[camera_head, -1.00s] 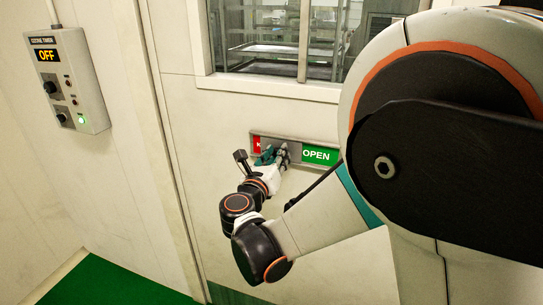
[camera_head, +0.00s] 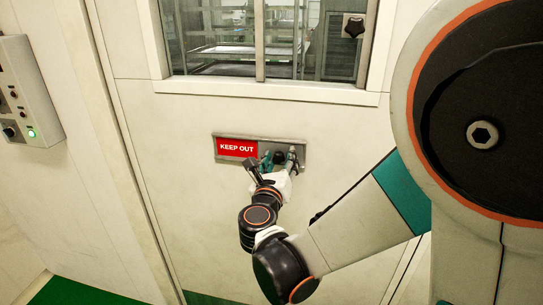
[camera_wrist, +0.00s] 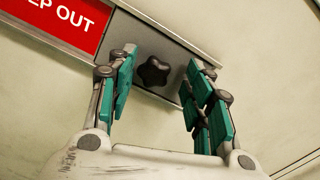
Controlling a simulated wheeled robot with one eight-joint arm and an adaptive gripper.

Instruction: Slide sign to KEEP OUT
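The sign on the pale wall shows a red KEEP OUT panel (camera_head: 237,148) at its left. A grey sliding plate (camera_wrist: 160,46) covers the right part, and no green OPEN face shows. In the wrist view, the black lobed knob (camera_wrist: 153,71) on the plate sits between the fingers of my gripper (camera_wrist: 163,62). The teal-padded fingers are spread, with gaps visible on both sides of the knob. In the head view my gripper (camera_head: 279,157) is at the plate and hides part of it. The red panel also shows at the wrist view's upper left (camera_wrist: 62,20).
A control box (camera_head: 27,95) with a green light is on the left wall. The wall around the sign is clear.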

